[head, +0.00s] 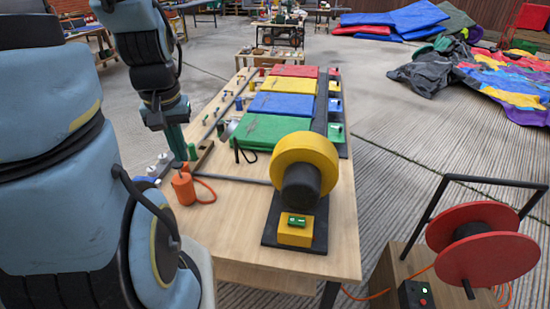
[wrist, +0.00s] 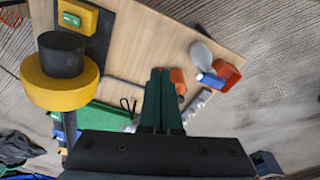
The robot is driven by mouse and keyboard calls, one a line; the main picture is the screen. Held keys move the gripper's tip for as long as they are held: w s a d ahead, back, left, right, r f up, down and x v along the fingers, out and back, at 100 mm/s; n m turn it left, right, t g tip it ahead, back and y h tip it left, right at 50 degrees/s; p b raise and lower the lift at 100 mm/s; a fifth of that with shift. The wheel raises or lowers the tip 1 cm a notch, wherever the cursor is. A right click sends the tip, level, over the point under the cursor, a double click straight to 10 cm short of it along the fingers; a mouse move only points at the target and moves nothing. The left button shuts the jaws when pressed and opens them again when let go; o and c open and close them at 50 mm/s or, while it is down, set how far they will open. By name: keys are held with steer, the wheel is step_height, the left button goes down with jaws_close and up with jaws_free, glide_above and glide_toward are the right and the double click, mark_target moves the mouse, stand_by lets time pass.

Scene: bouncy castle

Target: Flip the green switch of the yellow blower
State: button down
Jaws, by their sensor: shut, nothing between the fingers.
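The yellow blower (head: 305,164) stands at the near right end of the wooden table, with a round yellow housing and a black motor. Its green switch (head: 297,221) sits on top of a yellow box (head: 295,235) at the front of the black base. In the wrist view the blower (wrist: 59,84) is at the left and the green switch (wrist: 72,20) at the upper left. My gripper (head: 181,158) hangs over the table's left side, left of the blower and apart from it. In the wrist view its green fingers (wrist: 161,75) are together and empty.
An orange weight (head: 184,188) with a cord stands near my gripper. Folded red, yellow, blue and green mats (head: 272,131) lie behind the blower. A red reel (head: 482,243) stands off the table at the right. Bare tabletop (head: 235,205) lies left of the blower.

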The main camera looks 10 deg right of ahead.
steer(key=w+d+f+m+g+b, duration=0.1)
steer(key=d+f, duration=0.2)
steer(key=d, duration=0.5)
steer(key=w+d+f+m+b, duration=0.1)
steer(key=d+f+b, duration=0.15)
steer(key=d, duration=0.45)
steer(key=m+b, duration=0.1)
steer(key=m, duration=0.1)
glide_above(305, 218)
step_height(305, 218, down, 6)
steer(key=r, duration=0.1)
steer(key=shift+s+f+g, duration=0.1)
steer(key=shift+f+g, duration=0.15)
steer(key=shift+g, duration=0.05)
step_height(305, 218, down, 14)
steer(key=shift+r+p, duration=0.25)
steer(key=shift+p, duration=0.45)
steer(key=shift+f, duration=0.3)
